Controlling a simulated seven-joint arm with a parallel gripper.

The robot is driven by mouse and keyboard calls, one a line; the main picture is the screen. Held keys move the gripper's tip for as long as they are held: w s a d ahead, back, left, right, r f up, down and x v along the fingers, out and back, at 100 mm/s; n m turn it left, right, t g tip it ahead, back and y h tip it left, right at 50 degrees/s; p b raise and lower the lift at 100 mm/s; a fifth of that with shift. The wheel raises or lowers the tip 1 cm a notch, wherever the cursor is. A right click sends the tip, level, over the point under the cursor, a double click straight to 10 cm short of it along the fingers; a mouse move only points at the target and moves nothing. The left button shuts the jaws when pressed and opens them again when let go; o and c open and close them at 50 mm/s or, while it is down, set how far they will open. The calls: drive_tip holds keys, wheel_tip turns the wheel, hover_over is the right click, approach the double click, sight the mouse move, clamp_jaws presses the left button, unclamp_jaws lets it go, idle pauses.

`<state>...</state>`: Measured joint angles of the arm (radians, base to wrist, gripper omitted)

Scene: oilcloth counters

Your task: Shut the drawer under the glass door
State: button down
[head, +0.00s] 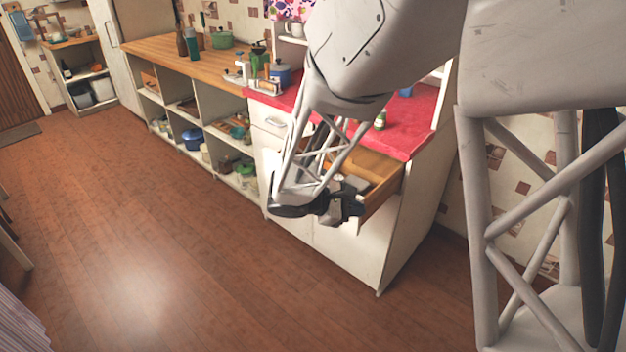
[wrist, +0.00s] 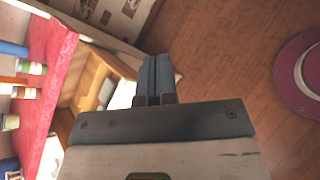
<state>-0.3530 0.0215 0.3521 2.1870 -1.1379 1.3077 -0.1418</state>
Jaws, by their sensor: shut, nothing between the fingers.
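The drawer (head: 381,196) stands pulled out of the white cabinet, below the red counter top. Its wooden inside shows, and most of its front is hidden behind my gripper. In the wrist view the open drawer (wrist: 92,82) lies left of my fingers. My gripper (head: 345,212) is at the drawer's front end; the wrist view shows its two fingers (wrist: 157,68) shut together and empty. I cannot tell whether they touch the drawer. I cannot make out a glass door; my arm covers much of the area above the counter.
To the left is a wooden-topped shelf unit (head: 150,48) with pots and bottles. The wooden floor (head: 140,230) in front is clear.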

sight(363, 172)
drive_tip(key=w+a+f+n+t, duration=0.5)
drive_tip(key=a+f+n, duration=0.1)
drive_tip(key=a+f, duration=0.2)
drive_tip(key=w+a+f+n+t, duration=0.5)
drive_tip(key=a+f+n+t, duration=0.1)
drive_tip(key=a+f, duration=0.3)
drive_tip(key=shift+w+f+n, duration=0.3)
drive_tip(key=shift+w+f, duration=0.1)
drive_tip(key=shift+f, duration=0.05)
drive_tip(key=shift+w, duration=0.1)
drive_tip(key=x, duration=1.3)
drive_tip(key=shift+w+d, duration=0.2)
drive_tip(key=shift+d, duration=0.1)
drive_tip(key=shift+d, duration=0.1)
drive_tip(key=x, duration=2.8)
drive_tip(key=shift+w+d, duration=0.25)
drive_tip(key=shift+d, duration=0.05)
drive_tip(key=shift+w+d+r, duration=0.15)
drive_tip(key=shift+w+d, duration=0.05)
